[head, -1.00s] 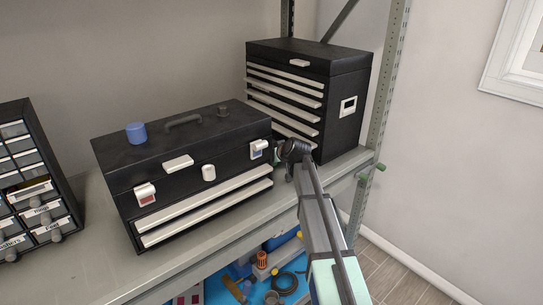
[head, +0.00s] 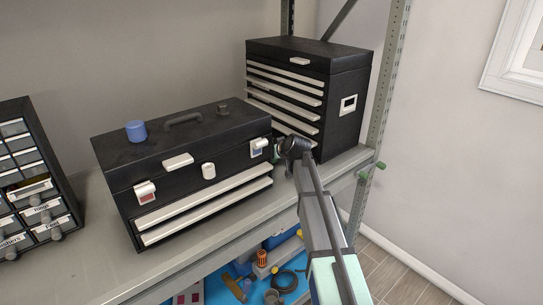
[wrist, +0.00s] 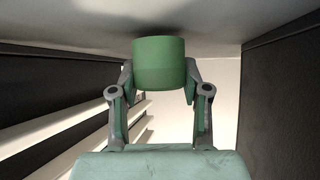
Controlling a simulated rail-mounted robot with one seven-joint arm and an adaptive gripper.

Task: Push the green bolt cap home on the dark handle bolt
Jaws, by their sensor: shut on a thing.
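The green bolt cap (wrist: 160,58) is a plain cylinder between the fingertips of my gripper (wrist: 160,80) in the wrist view. My gripper is shut on it. The cap is close to a grey surface, with a dark shadow around its far end. In the head view my gripper (head: 280,153) is in the gap between the low toolbox and the tall chest; the cap is mostly hidden there. A dark knob (head: 223,109), seemingly the dark handle bolt, stands on the toolbox lid right of the handle (head: 183,119). It is bare and apart from my gripper.
A blue cap (head: 136,131) stands on the lid of the black toolbox (head: 120,155), left of the handle. The tall black chest (head: 348,125) is close on the right. A small-drawer cabinet (head: 30,130) stands at the far left. The shelf front (head: 215,238) is clear.

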